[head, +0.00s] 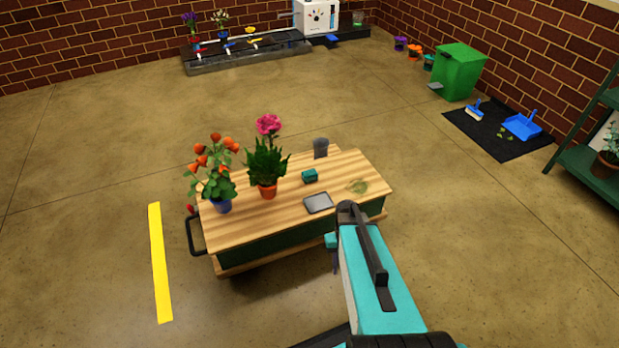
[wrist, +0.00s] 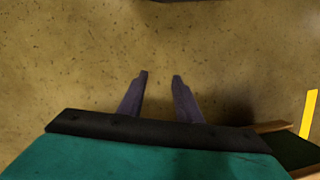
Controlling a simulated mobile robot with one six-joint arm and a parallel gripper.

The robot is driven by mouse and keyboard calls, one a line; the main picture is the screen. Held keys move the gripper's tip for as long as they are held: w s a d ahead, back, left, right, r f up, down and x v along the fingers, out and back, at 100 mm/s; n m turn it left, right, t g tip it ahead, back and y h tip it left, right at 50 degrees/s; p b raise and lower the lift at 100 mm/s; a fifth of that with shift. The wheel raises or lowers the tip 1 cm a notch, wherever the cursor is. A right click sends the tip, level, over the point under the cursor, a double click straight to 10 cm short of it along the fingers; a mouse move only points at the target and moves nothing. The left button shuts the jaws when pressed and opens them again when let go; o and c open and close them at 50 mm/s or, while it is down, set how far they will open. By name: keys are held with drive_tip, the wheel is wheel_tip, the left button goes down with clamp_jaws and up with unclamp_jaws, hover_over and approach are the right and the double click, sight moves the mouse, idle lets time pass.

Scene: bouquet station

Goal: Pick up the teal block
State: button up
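The teal block (head: 310,177) sits on the wooden tabletop of a cart (head: 240,232) in the head view, near the middle right of the top. My gripper (wrist: 160,78) shows two dark fingers apart with nothing between them in the wrist view. In the head view my gripper is partly hidden by my arm, near the front right edge of the cart and apart from the block. The wrist view shows mostly floor below the fingers and no teal block.
A grey tray (head: 318,203) lies just in front of the block. A dark cup (head: 321,148) stands behind it. A pink-flowered pot (head: 267,189) and an orange-flowered pot (head: 220,204) stand to the left. A greenish patch (head: 358,186) is to the right.

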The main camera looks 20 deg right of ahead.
drive_tip(key=d+r+m+t, duration=0.1)
drive_tip(key=d+r, duration=0.3)
drive_tip(key=d, duration=0.6)
drive_tip(key=d+r+m+b, duration=0.1)
drive_tip(key=d+r, duration=0.4)
drive_tip(key=d, duration=0.5)
drive_tip(key=d+r+m+t, duration=0.1)
drive_tip(key=d+r, duration=0.3)
drive_tip(key=d, duration=0.6)
drive_tip(key=s+d+r, duration=0.2)
drive_tip(key=d+r, duration=0.1)
drive_tip(key=d, duration=0.2)
drive_tip(key=s+d+r+m+h, duration=0.1)
drive_tip(key=s+d+r, duration=0.1)
drive_tip(key=d+r, duration=0.2)
drive_tip(key=shift+s+d+m+t, duration=0.3)
drive_tip(key=shift+s+d+t, duration=0.1)
drive_tip(key=shift+d, duration=0.65)
drive_tip(key=shift+w+a, duration=0.15)
drive_tip(key=shift+w, duration=0.05)
